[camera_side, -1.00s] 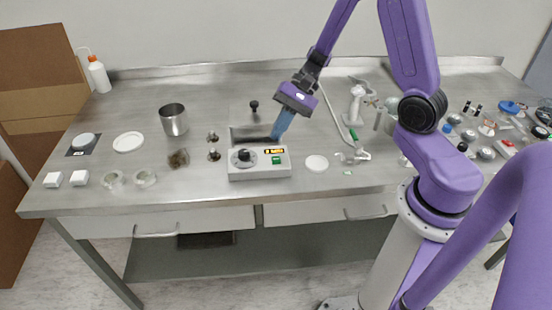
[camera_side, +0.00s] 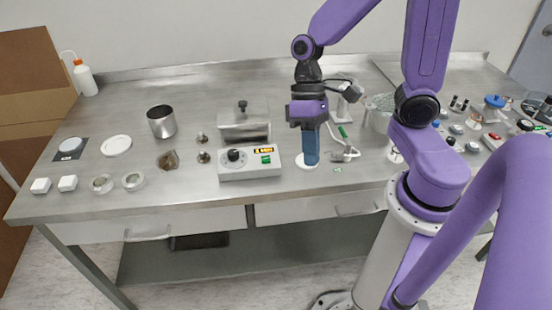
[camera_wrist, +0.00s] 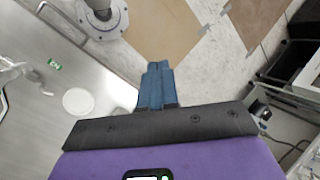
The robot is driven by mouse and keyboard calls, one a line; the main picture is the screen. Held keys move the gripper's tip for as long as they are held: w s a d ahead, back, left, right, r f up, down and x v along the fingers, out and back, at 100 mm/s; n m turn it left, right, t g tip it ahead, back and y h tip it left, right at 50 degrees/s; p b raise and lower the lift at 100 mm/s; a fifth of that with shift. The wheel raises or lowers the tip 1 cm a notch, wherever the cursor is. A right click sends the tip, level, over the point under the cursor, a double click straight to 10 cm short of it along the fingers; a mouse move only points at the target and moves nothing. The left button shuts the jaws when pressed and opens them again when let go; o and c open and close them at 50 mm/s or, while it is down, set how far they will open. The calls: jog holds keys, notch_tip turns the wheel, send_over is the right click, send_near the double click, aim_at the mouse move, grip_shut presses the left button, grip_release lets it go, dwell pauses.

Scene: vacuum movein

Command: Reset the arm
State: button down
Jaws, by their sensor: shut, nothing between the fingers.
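My gripper (camera_side: 311,163) points straight down in the side view, right of the control box, with its blue fingers together and empty. Its tips appear over or just in front of a white disc (camera_side: 299,162); I cannot tell the height. In the wrist view the shut fingers (camera_wrist: 158,67) show against the floor, and the white disc (camera_wrist: 78,102) lies to their left. The grey control box (camera_side: 235,172) has a black dial, a lit orange display and a green button. Behind it, the metal chamber (camera_side: 230,118) appears covered by a lid with a black knob (camera_side: 242,105).
A steel beaker (camera_side: 161,122), a brown sample (camera_side: 168,160), white rings and small metal parts stand on the left of the steel bench. Tools and a stand crowd right of my gripper. A white wash bottle (camera_side: 86,80) stands at the back left.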

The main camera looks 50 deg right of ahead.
jog(key=s+d+r+n+t+h, duration=0.2)
jog(key=s+r+n+t+h, duration=0.1)
jog(key=s+n, duration=0.4)
jog(key=shift+d+r+n+t, duration=0.15)
jog(key=shift+d+n+t, duration=0.25)
jog(key=shift+n, duration=1.2)
